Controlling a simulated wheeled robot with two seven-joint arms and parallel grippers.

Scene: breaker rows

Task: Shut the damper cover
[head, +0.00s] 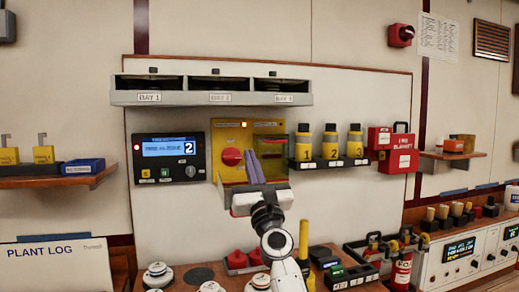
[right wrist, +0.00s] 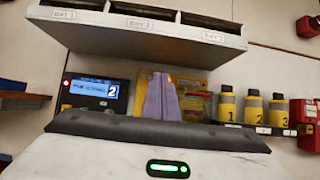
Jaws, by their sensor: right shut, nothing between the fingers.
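A yellow panel (head: 222,135) with a red round knob (head: 232,157) is on the wall board in the head view. A see-through, olive-tinted cover (head: 271,129) is on the panel's right part; I take it to be the damper cover. Whether it is open or shut I cannot tell. My right gripper (head: 251,154) is shut and empty, its lavender fingers pointing up in front of the panel and hiding its middle. In the right wrist view the fingers (right wrist: 161,97) overlap the yellow panel (right wrist: 142,80). Contact with the cover cannot be told. My left gripper is out of view.
A grey BAY shelf (head: 211,97) juts out above the panel. A dark control unit (head: 167,157) with a blue screen is on the left. Numbered yellow bottles (head: 330,143) stand on a rack to the right, beside a red box (head: 392,150). Several items crowd the bench below.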

